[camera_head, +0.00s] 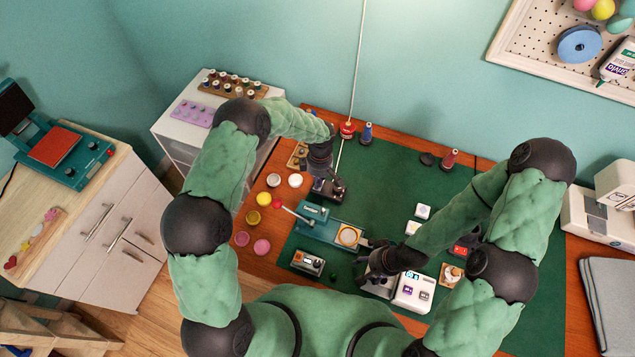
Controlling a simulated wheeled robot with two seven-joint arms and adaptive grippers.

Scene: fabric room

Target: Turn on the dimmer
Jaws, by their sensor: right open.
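I cannot tell for sure which item is the dimmer. My right gripper (371,262) is open, between the teal press and the white device, partly covering that device's left side.
A teal press with a round plate (325,227) and a red-knobbed lever (277,203) stands between the grippers. Several colored jars (263,198) line the table's left edge. Spools (366,134) stand at the back. A sewing machine (595,220) is at right. The mat's back middle (400,175) is clear.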

